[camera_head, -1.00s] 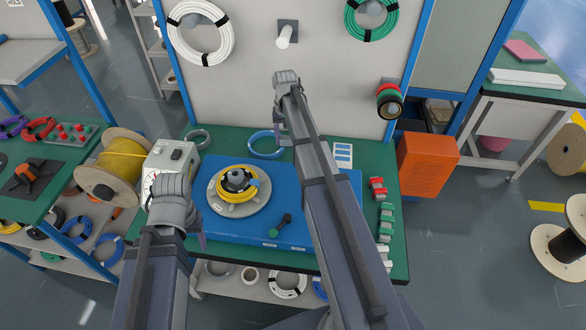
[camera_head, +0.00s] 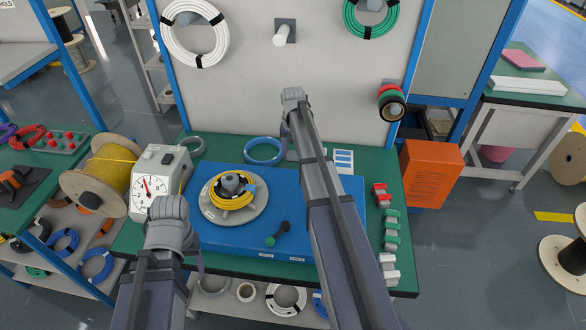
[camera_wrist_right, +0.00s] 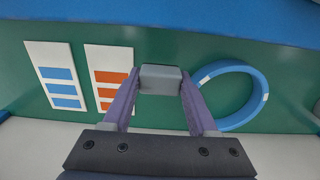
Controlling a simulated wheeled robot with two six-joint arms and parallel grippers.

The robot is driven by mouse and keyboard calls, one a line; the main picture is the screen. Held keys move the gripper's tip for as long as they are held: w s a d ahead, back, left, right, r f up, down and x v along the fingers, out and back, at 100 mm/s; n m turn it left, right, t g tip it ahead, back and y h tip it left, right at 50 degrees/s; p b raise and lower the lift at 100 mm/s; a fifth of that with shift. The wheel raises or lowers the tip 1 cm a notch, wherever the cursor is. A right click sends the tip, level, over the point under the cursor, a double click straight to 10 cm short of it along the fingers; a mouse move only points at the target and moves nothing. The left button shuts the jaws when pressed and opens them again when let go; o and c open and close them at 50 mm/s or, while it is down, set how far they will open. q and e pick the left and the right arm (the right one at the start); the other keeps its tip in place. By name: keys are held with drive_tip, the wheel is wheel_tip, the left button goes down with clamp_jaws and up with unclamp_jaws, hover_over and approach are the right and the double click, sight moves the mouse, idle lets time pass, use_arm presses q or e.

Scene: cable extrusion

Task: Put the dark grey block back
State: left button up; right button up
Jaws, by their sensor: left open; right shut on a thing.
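My right gripper (camera_wrist_right: 160,84) is shut on a grey block (camera_wrist_right: 161,78), held between its fingertips over the green tabletop in the right wrist view. In the head view my right arm reaches over the blue mat (camera_head: 215,243) to the back of the table. There its fingers are mostly hidden by the arm, and I cannot clearly make out the block. My left gripper (camera_head: 200,264) is open over the front left of the table, beside the mat; its fingers are only partly seen.
A blue cable ring (camera_wrist_right: 229,96) lies right of the block, with cards carrying blue (camera_wrist_right: 60,78) and orange (camera_wrist_right: 108,80) labels to its left.

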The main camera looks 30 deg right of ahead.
sight(293, 161)
drive_tip(key=shift+f+b, duration=1.85)
drive_tip(key=shift+f, duration=0.25)
drive_tip(key=shift+r, duration=0.15)
drive_tip(key=o, duration=1.3)
drive_tip(key=shift+c, duration=0.2)
wheel_tip(293, 161, up, 12)
drive_tip(key=p, duration=1.2)
drive_tip(key=shift+r, duration=0.1)
